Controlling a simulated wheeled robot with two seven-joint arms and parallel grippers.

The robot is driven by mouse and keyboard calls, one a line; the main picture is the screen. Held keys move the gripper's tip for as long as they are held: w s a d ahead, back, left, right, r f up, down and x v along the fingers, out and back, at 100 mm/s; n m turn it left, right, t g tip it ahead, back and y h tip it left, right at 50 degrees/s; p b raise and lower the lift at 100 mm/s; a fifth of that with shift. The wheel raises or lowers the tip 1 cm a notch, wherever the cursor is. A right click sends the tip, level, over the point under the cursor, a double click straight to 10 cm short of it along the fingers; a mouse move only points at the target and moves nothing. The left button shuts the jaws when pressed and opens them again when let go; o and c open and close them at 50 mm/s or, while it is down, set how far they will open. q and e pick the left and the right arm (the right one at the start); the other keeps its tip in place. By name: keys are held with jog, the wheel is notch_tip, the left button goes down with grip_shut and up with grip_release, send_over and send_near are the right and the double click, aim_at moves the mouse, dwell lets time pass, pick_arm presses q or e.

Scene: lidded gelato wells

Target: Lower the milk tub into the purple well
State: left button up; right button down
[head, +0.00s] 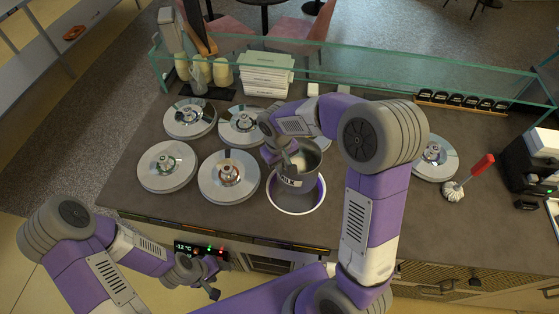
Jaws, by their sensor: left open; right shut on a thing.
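The milk tub (291,181) is a grey metal cylinder with a dark label band, part of its lettering visible. My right gripper (286,158) is shut on the tub at its upper left rim. The tub stands partly inside the purple well (296,209), a round opening with a white rim and purple inner wall. It looks slightly tilted, and its bottom is hidden by the well's rim. My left gripper (205,283) is open and empty in front of the counter, below its front edge, near the temperature display.
Several round lidded wells (167,167) cover the counter to the left, and another lid (433,158) lies to the right. A glass guard (340,68) runs along the back.

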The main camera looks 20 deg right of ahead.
aim_at(281, 180)
jog(key=shift+s+r, duration=0.1)
jog(key=shift+r, duration=0.05)
notch_tip(281, 180, down, 6)
jog(key=b, duration=0.4)
jog(key=shift+r+b, duration=0.2)
jog(key=shift+b, duration=0.2)
jog(key=shift+f+b, duration=0.3)
jog(key=shift+f, duration=0.05)
dwell(0.7)
jog(key=shift+f+b, duration=0.15)
jog(key=shift+b, duration=0.15)
jog(key=shift+f+b, duration=1.9)
jog(key=shift+f, duration=0.45)
dwell(0.5)
